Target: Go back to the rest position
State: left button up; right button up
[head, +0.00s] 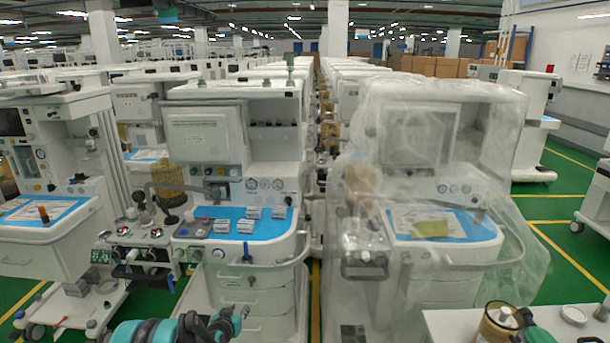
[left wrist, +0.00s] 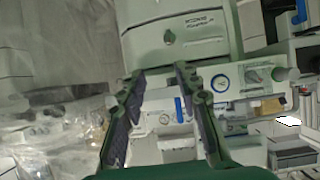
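My left gripper (head: 218,320) is at the bottom of the head view, in front of the middle anaesthesia cart (head: 230,150). In the left wrist view, my left gripper (left wrist: 158,78) has its two dark fingers spread apart with nothing between them. A cart's white front and knobs show beyond the fingers there, seen at a tilt. My right gripper is in neither view.
Several small white boxes (head: 221,226) lie on the middle cart's blue worktop (head: 262,232). A plastic-wrapped cart (head: 440,150) stands to the right, another cart (head: 45,130) to the left. A white surface (head: 455,325) with a jar (head: 500,318) is at lower right. Green floor (head: 560,235) shows at right.

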pick_arm(q)
jog(key=s+d+r+g, duration=0.1)
jog(key=s+d+r, duration=0.1)
jog(key=s+r, duration=0.6)
jog(key=s+d+r+g, duration=0.2)
jog(key=s+r, duration=0.6)
jog(key=r, duration=0.1)
jog(key=s+g, duration=0.2)
jog(key=s, duration=2.2)
jog(key=shift+d+f+g+y, duration=0.2)
jog(key=shift+d+g+y, duration=0.1)
jog(key=shift+y, duration=0.1)
